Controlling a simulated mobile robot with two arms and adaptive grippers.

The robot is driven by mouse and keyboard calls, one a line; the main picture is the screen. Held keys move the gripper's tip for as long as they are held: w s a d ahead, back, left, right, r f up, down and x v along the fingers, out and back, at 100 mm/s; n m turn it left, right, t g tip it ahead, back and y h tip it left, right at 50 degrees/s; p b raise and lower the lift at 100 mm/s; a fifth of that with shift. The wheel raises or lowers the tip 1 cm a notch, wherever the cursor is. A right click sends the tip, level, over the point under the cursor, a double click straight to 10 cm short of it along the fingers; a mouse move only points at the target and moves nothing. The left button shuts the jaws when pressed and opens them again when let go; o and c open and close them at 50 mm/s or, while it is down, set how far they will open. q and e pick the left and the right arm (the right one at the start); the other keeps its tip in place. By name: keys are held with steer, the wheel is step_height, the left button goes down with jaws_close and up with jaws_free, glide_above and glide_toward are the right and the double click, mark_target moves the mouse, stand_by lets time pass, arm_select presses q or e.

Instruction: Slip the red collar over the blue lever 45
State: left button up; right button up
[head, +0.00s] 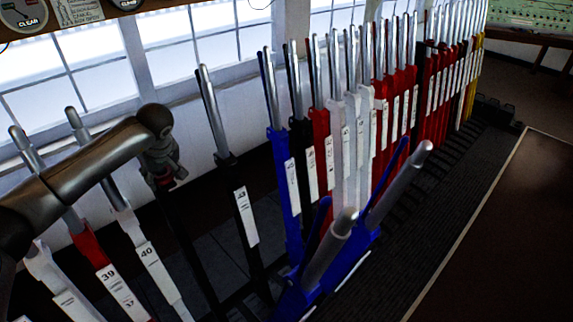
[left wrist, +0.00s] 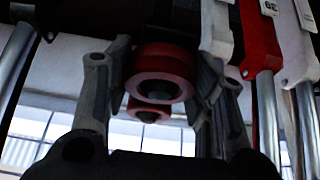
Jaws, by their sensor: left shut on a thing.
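My left gripper (head: 172,178) comes in from the left on its arm and hangs in the air between the levers numbered 40 and 43. In the left wrist view its two fingers (left wrist: 163,85) are closed on the sides of a red collar (left wrist: 160,62), a thick ring with a dark centre. In the head view only a small bit of the red collar (head: 181,173) shows. An upright blue lever (head: 281,175) with a bright metal handle stands to the right of the gripper, apart from it. Its number is too small to read surely. My right gripper is not in view.
Lever 43 (head: 245,215), black, stands between the gripper and the upright blue lever. Lever 40 (head: 147,255) is white, left of it. Two blue levers (head: 335,250) (head: 385,205) lean forward. White, red and black levers crowd behind the blue one. Windows line the wall.

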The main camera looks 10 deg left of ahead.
arm_select(q)
steer(key=shift+r+p, duration=2.65)
steer(key=shift+r, duration=1.45)
